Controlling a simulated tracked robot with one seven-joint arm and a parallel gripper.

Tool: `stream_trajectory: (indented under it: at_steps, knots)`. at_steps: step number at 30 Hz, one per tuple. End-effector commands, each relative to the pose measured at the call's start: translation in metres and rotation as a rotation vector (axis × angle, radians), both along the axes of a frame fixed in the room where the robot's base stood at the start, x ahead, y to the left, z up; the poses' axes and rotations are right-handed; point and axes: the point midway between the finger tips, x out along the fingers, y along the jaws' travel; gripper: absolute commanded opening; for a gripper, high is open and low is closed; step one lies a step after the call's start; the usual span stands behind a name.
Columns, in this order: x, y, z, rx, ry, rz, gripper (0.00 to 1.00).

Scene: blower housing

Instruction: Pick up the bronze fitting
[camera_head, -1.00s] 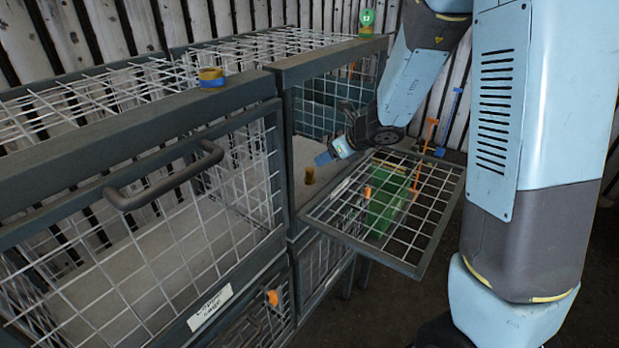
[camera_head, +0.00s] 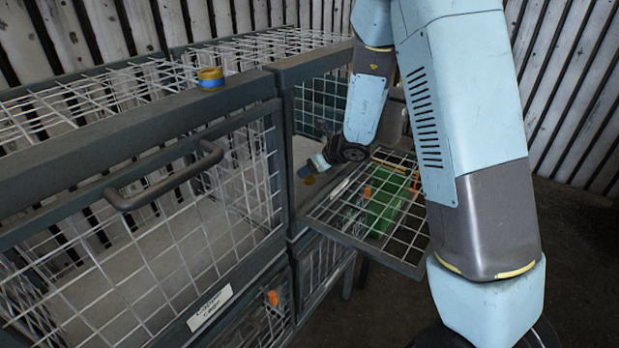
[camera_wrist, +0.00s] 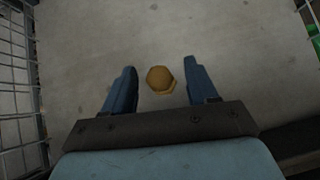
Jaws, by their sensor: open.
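The bronze fitting (camera_wrist: 160,79) is a small yellow-brown piece with a hexagonal top. In the wrist view it stands on the grey cage floor, between and slightly ahead of my open blue fingers, with a gap on each side. My gripper (camera_wrist: 160,82) is open and empty. In the head view my gripper (camera_head: 308,168) reaches through the open front of the right cage, close above the fitting (camera_head: 309,180), which is partly hidden by the fingers. The height between fingertips and fitting is hard to judge.
The right cage's mesh door (camera_head: 330,222) hangs open and flat below my arm. The left cage door with its handle (camera_head: 165,180) is shut. A blue and yellow round item (camera_head: 210,77) sits on the cage top. A green container (camera_head: 388,205) shows below the open door.

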Motion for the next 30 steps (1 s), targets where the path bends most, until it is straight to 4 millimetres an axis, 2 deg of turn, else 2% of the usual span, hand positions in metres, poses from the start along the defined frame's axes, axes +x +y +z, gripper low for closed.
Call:
stream_trajectory:
  at_steps: [7, 18, 30]
  knots:
    - [0.012, 0.014, -0.020, -0.001, 0.001, 0.001, 0.58]
    - [0.015, 0.017, -0.024, 0.000, 0.000, 0.001, 0.57]
    - [0.014, 0.017, -0.024, 0.000, 0.000, 0.001, 0.19]
